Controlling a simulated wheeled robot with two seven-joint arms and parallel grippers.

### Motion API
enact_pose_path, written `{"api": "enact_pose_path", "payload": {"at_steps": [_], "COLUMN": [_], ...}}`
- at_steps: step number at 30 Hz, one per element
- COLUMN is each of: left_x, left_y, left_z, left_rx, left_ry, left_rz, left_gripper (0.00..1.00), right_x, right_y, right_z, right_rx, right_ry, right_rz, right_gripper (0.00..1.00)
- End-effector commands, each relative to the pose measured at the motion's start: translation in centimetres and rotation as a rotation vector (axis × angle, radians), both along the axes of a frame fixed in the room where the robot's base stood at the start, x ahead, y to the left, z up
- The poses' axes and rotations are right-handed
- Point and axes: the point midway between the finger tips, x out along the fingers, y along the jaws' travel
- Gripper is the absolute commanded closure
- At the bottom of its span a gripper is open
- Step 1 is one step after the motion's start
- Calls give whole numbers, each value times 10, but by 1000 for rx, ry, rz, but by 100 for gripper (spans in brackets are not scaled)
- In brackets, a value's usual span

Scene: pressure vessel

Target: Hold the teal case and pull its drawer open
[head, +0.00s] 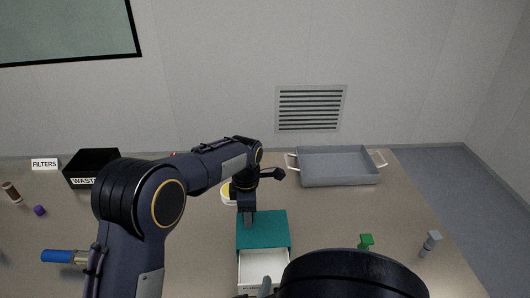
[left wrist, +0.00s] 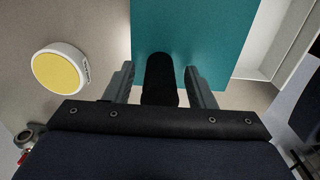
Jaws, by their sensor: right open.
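The teal case (head: 263,229) stands on the table at the centre of the head view. Its white drawer (head: 263,264) sticks out towards me, open and seemingly empty inside. My left gripper (head: 248,219) points down at the case's far left edge. In the left wrist view its two fingers (left wrist: 160,78) stand apart with the teal top (left wrist: 225,40) beyond them; contact cannot be told. My right gripper (head: 265,288) shows only as a small grey tip at the drawer's front; its dark arm hides the rest and part of the drawer front.
A grey tray (head: 338,168) with handles stands at the back right. A black waste bin (head: 90,166) and filters sign (head: 44,164) are at the back left. A yellow-topped round item (left wrist: 62,68) lies left of the case. A green item (head: 366,241) and grey bottle (head: 430,243) stand right.

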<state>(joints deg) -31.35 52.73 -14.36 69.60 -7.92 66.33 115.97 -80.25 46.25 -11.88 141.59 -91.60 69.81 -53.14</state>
Motion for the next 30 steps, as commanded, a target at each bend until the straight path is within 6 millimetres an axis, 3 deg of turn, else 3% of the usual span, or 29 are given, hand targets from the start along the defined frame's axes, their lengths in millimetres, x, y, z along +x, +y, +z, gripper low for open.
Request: {"api": "enact_pose_path", "payload": {"at_steps": [11, 14, 24, 30], "left_x": [0, 1, 1, 0], "left_y": [0, 0, -1, 0], "left_z": [6, 19, 89, 114], "left_rx": [-1, -2, -2, -1], "left_ry": [-2, -4, -5, -2], "left_rz": [0, 1, -1, 0], "left_gripper": [46, 46, 46, 46], "right_x": [0, 0, 0, 0], "right_y": [0, 0, 0, 0], "right_z": [0, 0, 0, 0], "right_rx": [0, 0, 0, 0], "right_ry": [0, 0, 0, 0], "right_rz": [0, 0, 0, 0], "right_gripper": [50, 50, 50, 50]}}
